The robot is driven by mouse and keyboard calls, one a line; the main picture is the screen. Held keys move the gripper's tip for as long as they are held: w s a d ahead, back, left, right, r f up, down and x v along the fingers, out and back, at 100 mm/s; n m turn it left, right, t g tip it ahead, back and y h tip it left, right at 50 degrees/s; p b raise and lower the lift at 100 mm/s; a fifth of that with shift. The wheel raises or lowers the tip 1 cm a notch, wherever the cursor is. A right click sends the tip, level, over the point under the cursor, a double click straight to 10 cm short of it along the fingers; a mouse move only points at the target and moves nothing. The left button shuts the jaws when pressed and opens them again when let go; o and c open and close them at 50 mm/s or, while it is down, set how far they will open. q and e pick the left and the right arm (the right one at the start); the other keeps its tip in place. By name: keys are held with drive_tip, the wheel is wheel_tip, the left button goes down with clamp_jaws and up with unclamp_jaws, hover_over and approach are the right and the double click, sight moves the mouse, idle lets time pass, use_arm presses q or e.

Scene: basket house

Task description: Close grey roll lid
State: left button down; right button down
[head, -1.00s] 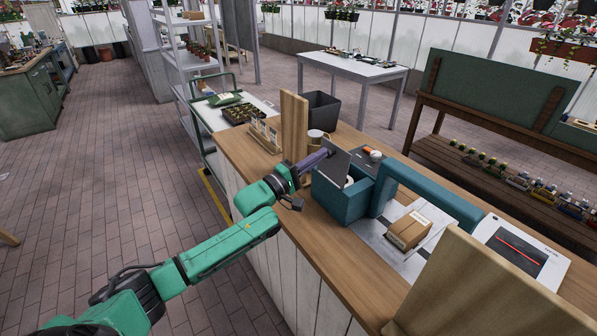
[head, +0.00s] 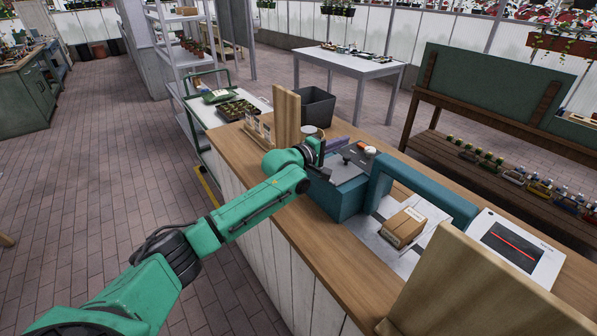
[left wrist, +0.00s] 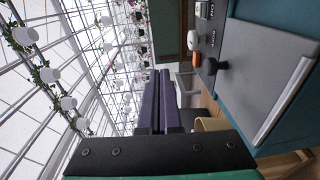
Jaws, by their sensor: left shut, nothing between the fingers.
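The grey roll lid (head: 343,171) lies down over the top of the teal box (head: 340,200) on the wooden counter, and no opening shows. In the left wrist view the lid (left wrist: 262,75) is a flat grey panel with a pale strip along one edge. My left gripper (head: 338,146) has purple fingers and is shut and empty. It is just behind the lid, over the box's far left side, and my wrist partly hides the box. The left wrist view shows the closed fingers (left wrist: 160,100) apart from the lid. My right gripper is not in view.
A teal arch (head: 425,188) adjoins the box on the right. Wooden boards (head: 287,118) and a dark bin (head: 316,107) stand behind my gripper.

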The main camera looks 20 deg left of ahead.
sight(348, 157)
use_arm(q)
drive_tip(key=shift+w+d+f+b, duration=0.3)
drive_tip(key=shift+w+d+f, duration=0.15)
drive_tip(key=shift+w+f, duration=0.25)
drive_tip(key=shift+w+d+f, duration=0.15)
drive_tip(key=shift+w, duration=0.2)
drive_tip(key=shift+w+d+f+g+y+p, duration=0.3)
drive_tip(key=shift+w+f+g+y+p, duration=0.2)
drive_tip(key=shift+g, duration=0.5)
drive_tip(key=shift+w+d+f+g+y+p, duration=0.1)
drive_tip(key=shift+w+f+g+y+p, duration=0.25)
drive_tip(key=shift+f, duration=0.25)
drive_tip(key=shift+s, duration=0.1)
drive_tip(key=shift+r, duration=0.1)
